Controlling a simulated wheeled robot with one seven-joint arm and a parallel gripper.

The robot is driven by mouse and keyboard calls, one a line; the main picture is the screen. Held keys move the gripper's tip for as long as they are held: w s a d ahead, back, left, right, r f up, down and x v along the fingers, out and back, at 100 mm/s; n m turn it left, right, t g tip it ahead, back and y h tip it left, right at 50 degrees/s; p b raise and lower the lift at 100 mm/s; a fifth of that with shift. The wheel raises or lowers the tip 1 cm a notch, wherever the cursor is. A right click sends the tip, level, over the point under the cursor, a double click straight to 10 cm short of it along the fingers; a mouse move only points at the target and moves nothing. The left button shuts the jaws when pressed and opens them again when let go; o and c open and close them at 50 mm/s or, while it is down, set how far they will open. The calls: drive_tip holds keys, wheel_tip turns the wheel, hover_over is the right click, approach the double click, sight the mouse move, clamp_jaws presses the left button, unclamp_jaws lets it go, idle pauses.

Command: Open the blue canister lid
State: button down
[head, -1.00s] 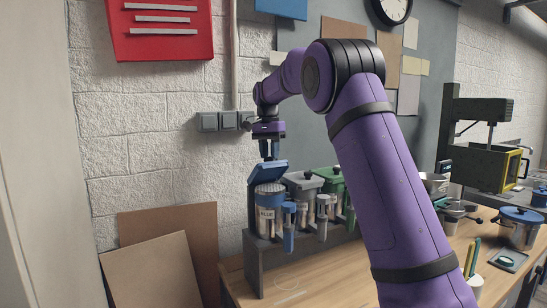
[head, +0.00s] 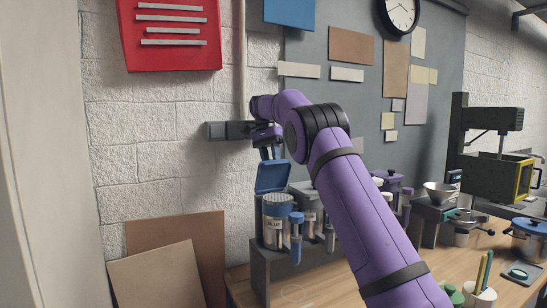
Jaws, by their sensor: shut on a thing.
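The blue canister (head: 276,232) is a clear cylinder with a blue rim and a label, standing in the left of a grey rack. Its blue lid (head: 272,178) is swung up and tilted back, with a clear gap above the canister's top. A blue-handled piece (head: 296,235) hangs at the canister's front right. My gripper (head: 272,153) points down and is shut on the lid's upper edge. The fingertips are small and partly hidden there.
The grey rack (head: 259,273) stands on the wooden bench (head: 335,277), with other canisters to the right, partly behind my arm. A purple-lidded canister (head: 388,182) is farther right. Brown boards (head: 170,245) lean on the wall at left.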

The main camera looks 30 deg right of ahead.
drive_tip(key=shift+w+a+f, duration=0.3)
drive_tip(key=shift+a+f, duration=0.2)
drive_tip(key=shift+f, duration=0.3)
drive_tip(key=c, duration=1.3)
unclamp_jaws()
drive_tip(key=o, duration=0.5)
drive_tip(key=shift+w+a+f, duration=0.1)
drive_tip(key=shift+a, duration=0.05)
drive_tip(key=shift+d, duration=0.3)
drive_tip(key=shift+s, duration=0.2)
